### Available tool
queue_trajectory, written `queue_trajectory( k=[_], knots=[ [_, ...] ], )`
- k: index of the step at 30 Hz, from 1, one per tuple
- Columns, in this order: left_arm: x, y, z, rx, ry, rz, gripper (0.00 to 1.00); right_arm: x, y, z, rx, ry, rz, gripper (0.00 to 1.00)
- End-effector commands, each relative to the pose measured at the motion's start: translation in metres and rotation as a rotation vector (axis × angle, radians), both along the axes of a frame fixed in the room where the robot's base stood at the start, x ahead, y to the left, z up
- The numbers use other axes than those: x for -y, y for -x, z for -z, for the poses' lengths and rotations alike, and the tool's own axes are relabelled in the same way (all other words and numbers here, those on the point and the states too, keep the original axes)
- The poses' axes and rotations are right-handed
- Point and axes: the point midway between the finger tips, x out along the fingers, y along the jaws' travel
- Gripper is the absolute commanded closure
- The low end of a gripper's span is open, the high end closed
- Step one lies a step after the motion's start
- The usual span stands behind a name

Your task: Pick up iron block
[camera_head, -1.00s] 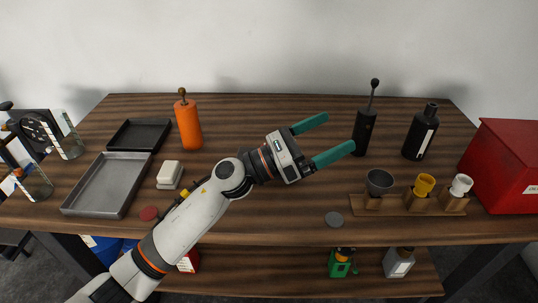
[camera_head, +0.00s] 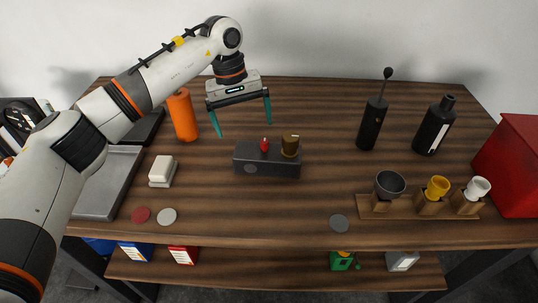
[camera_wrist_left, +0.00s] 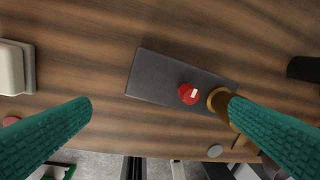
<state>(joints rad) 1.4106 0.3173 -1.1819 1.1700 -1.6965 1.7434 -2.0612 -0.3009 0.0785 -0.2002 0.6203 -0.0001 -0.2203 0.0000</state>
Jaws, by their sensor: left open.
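A dark grey block (camera_head: 253,169), which I take for the iron block, lies on the wooden table near the middle. A small red piece (camera_head: 264,146) and a brown-gold cylinder (camera_head: 290,147) stand at its top, towards its right end. My left gripper (camera_head: 244,129) is open, pointing down above the block and a little left of it, holding nothing. In the left wrist view the block (camera_wrist_left: 158,80) lies between and beyond the spread teal fingers (camera_wrist_left: 160,104); the right finger overlaps the cylinder's edge. My right gripper is not in view.
An orange bottle (camera_head: 182,116) stands left of my gripper, with a white block (camera_head: 162,170) nearer the front. A grey tray (camera_head: 105,186) lies further left. Cups on a wooden rack (camera_head: 404,208) and dark bottles (camera_head: 371,126) stand right.

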Motion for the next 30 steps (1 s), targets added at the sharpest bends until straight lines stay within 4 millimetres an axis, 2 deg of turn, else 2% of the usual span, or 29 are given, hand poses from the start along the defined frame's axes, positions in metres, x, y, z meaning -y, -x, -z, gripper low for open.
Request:
queue_trajectory(
  k=[3,8,14,18,26,30],
  knots=[
    [0.003,0.001,0.014,-0.002,0.001,0.000,0.00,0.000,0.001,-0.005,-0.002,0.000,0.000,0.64],
    [0.005,0.003,0.024,-0.001,0.002,0.000,0.00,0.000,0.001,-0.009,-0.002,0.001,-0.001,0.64],
    [0.008,0.011,0.051,-0.004,0.003,0.000,0.00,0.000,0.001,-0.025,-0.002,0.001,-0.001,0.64],
    [0.011,0.010,0.067,-0.001,0.003,-0.001,0.00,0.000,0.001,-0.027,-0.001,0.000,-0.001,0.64],
    [0.011,0.010,0.072,0.001,0.004,0.000,0.00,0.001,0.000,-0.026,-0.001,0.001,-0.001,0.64],
    [0.011,0.010,0.072,0.000,0.004,0.000,0.20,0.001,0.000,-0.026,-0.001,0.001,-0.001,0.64]
  ],
)
